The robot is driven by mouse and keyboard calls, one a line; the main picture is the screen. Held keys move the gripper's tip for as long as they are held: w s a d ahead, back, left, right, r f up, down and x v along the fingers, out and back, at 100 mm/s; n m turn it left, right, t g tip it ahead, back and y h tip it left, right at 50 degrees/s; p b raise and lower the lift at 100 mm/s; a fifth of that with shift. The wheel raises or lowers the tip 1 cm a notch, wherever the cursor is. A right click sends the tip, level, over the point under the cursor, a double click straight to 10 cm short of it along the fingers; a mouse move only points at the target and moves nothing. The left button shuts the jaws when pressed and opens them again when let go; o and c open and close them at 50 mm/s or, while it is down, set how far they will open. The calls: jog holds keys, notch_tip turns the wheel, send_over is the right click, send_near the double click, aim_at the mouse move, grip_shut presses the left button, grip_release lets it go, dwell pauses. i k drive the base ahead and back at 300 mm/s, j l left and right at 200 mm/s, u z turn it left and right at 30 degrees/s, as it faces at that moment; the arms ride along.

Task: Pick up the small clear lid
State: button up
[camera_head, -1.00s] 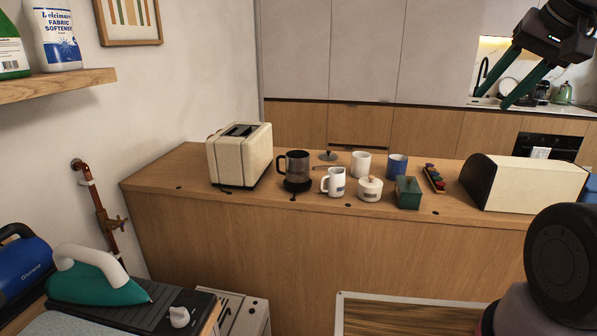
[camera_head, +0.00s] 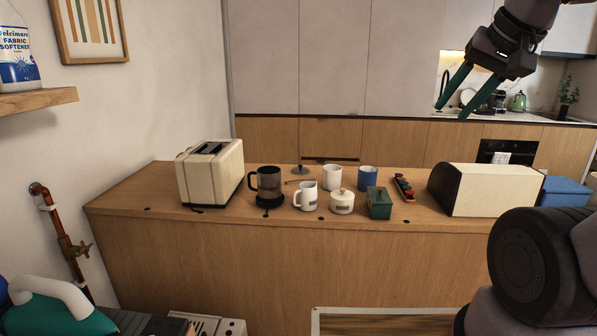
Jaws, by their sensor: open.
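A small round lid with a knob (camera_head: 299,170), greyish and perhaps clear, lies on the wooden counter (camera_head: 140,190). It is behind the dark coffee pot (camera_head: 266,184) and left of the white cup (camera_head: 332,177). It is small in view, so its material is hard to make out. My gripper (camera_head: 450,112), with two green fingers, is open and empty at the upper right. It is raised in the air, well above and to the right of the lid, touching nothing.
A white mug (camera_head: 306,196), a lidded white pot (camera_head: 342,202), a blue cup (camera_head: 367,177) and a green box (camera_head: 379,203) stand close to the lid. A toaster (camera_head: 210,173) is at the left, a bread box (camera_head: 490,190) at the right. The counter's left end is clear.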

aim_at(300, 170)
jog(key=i+u, duration=0.35)
jog(key=i+l+u, duration=0.1)
jog(key=u, duration=0.25)
jog(key=i+l+u, duration=0.15)
jog(key=l+u, duration=0.2)
jog(key=j, duration=0.1)
